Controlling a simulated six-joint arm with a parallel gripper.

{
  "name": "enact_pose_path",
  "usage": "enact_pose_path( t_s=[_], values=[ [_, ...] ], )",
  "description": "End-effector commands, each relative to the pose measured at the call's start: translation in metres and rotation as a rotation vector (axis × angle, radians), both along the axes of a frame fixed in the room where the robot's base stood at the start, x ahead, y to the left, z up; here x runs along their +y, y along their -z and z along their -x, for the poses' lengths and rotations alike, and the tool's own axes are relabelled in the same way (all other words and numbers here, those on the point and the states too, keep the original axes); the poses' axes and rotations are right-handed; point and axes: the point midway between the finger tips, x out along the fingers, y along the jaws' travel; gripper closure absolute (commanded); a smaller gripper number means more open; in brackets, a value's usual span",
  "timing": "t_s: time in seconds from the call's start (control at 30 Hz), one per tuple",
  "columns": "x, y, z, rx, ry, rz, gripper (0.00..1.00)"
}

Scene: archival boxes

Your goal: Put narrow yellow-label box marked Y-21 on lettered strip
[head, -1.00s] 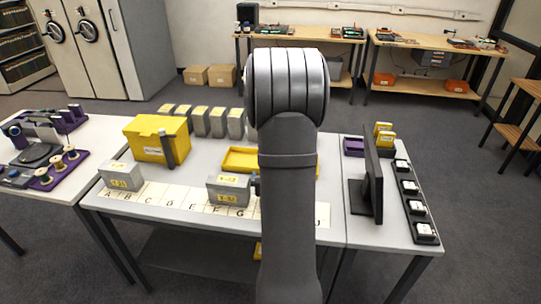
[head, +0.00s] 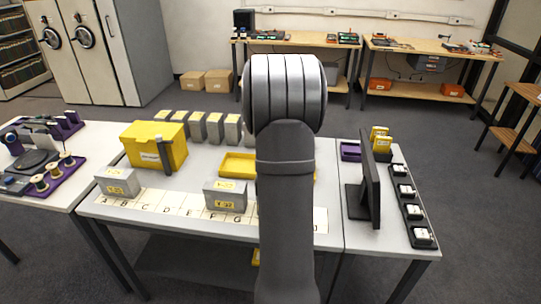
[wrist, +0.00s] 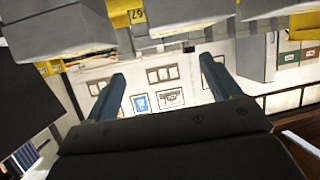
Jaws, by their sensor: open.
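A grey box with yellow labels (head: 225,196) sits on the lettered strip (head: 160,202) around F and G. Another grey yellow-label box (head: 117,182) stands at the strip's left end, near A and B. Several narrow grey boxes with yellow tops (head: 197,127) stand in a row at the back of the table. I cannot read their markings surely, so I cannot tell which is Y-21. In the head view my arm hides my gripper and part of the strip. In the wrist view my gripper (wrist: 162,85) is open, with nothing between its fingers. Grey boxes (wrist: 60,35) cross the top there.
A yellow bin (head: 152,148) with a dark grey upright beside it stands behind the strip's left part. A yellow tray (head: 237,165) lies behind the middle. A dark monitor (head: 370,180) and a black rack of white items (head: 412,205) are at the right.

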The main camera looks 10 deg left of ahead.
Motion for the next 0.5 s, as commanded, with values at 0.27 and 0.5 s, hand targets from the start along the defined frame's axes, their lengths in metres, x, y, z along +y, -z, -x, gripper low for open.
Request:
enact_pose_path(
  t_s=[0.27, 0.5],
  values=[
    [-0.011, -0.002, -0.113, 0.162, 0.037, 0.093, 0.18],
    [0.005, -0.007, -0.177, 0.316, -0.158, 0.184, 0.18]
  ],
)
